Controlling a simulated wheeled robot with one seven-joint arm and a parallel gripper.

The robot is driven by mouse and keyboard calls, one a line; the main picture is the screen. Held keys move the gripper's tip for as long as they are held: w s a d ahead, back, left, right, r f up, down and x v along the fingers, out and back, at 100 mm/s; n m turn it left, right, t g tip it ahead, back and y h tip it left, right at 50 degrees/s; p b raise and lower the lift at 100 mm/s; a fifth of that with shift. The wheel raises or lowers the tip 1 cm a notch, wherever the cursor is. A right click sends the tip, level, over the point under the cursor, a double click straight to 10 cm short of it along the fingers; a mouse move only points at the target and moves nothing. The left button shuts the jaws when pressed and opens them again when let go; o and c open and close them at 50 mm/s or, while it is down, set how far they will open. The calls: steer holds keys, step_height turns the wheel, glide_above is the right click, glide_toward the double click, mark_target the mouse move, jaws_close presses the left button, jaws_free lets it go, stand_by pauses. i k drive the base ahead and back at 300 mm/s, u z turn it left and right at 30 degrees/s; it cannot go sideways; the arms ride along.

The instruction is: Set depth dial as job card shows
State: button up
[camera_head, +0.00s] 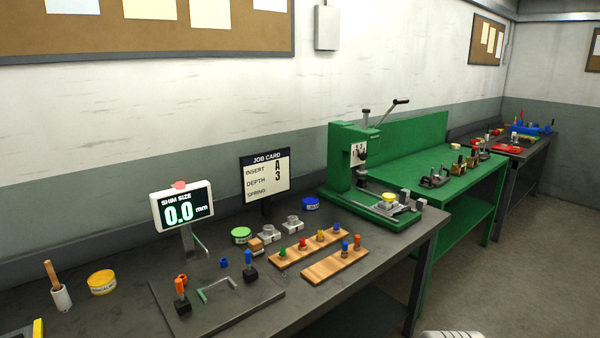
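The job card (265,173) stands upright on the dark bench, a black-framed white sign. It reads INSERT A and DEPTH 3; I see no value beside SPRING. The green press (348,143) stands to its right, with a lever on top and a metal slide at its base. A small pale plate with dark marks (359,153) is on the press's front; it may be the depth dial, but its setting is too small to read. My gripper is not in view. A white rounded part at the bottom edge may be mine.
A display (182,206) reads SHIM SIZE 0.0 mm. Wooden boards with coloured pegs (336,265), several tins and a dark plate (215,302) with tools crowd the dark bench. A green bench (450,187) adjoins it. Open floor (520,270) lies at right.

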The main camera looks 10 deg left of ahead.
mark_target(362, 156)
steer(key=z, duration=0.75)
steer(key=k, duration=1)
steer(key=z, duration=0.75)
steer(key=i, duration=2.3)
steer(key=u, duration=1.1)
steer(key=i, duration=1.1)
steer(key=u, duration=0.75)
